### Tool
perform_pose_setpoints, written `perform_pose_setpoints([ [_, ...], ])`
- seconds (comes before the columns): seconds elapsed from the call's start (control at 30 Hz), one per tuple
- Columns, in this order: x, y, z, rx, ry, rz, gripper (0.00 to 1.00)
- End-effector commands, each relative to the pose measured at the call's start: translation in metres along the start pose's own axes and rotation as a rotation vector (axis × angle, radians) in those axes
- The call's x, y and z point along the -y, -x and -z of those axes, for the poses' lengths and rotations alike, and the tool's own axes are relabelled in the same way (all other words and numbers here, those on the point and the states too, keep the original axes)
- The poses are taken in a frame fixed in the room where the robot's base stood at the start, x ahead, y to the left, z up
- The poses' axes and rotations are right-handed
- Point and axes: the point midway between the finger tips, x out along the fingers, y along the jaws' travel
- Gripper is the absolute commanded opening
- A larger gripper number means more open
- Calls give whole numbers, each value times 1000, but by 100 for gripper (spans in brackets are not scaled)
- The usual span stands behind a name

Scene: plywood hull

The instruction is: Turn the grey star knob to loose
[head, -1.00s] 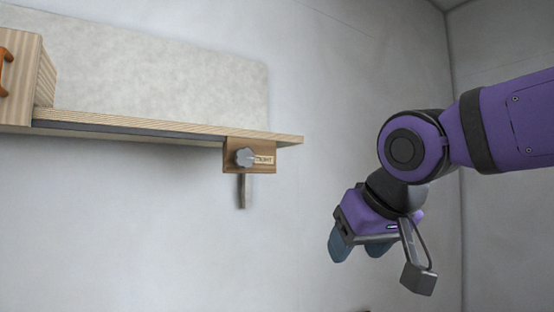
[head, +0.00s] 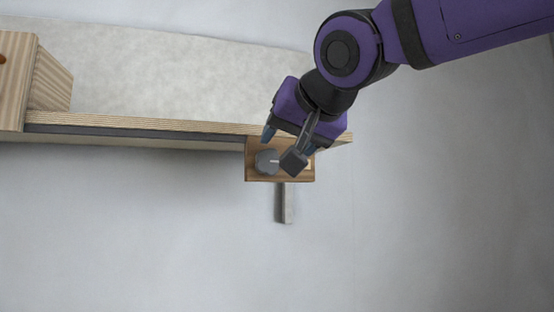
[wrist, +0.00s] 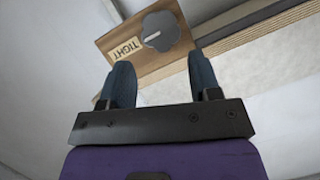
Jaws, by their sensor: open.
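The grey star knob (head: 266,161) sits on the front of a brown wooden block under the right end of a shelf. In the wrist view the knob (wrist: 168,27) carries a pale pointer line directed towards a label reading TIGHT (wrist: 126,48). My gripper (head: 289,142) is in front of the block, above and slightly right of the knob in the head view. Its blue fingers are spread and empty. In the wrist view the knob lies beyond the gap of my gripper (wrist: 159,62), apart from both fingertips. My wrist camera hides most of the label in the head view.
The plywood shelf (head: 150,124) runs left from the block (head: 252,173), its edge close behind my gripper. A grey bar (head: 284,203) hangs below the block. A wooden box (head: 48,82) stands on the shelf's left. Open space lies below and right.

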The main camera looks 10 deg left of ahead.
Motion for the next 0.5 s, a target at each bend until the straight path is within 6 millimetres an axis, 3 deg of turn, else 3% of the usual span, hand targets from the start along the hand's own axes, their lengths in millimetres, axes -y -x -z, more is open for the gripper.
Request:
perform_pose_setpoints([
  [0.2, 0, -40, -1, 3, 2, -1, 57],
  [0.5, 0, -67, -1, 1, 1, -1, 57],
])
